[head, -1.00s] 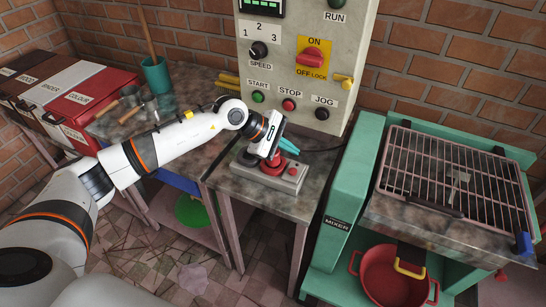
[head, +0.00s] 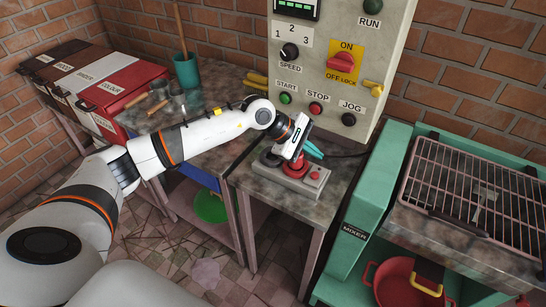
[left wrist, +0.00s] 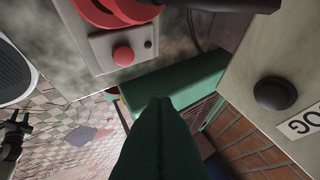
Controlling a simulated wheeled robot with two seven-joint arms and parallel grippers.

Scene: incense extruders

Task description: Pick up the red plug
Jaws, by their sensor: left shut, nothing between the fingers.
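Red round parts (head: 294,169) sit on a grey box (head: 305,188) on the metal table. One is probably the red plug, but my gripper partly hides them and I cannot tell its full shape. In the left wrist view, red discs (left wrist: 112,12) show at the top edge, cut off by the frame. My left gripper (head: 314,150) is above the box, its teal fingers pointing right and past the red parts. The fingers also show in the left wrist view (left wrist: 160,125), shut together and empty.
A control panel (head: 325,105) with knobs and buttons rises just behind the box. A green mixer stand (head: 372,190) with a wire rack (head: 470,190) stands to the right. A teal cup (head: 186,70) and tools lie at the back left. A red pot (head: 405,285) sits low right.

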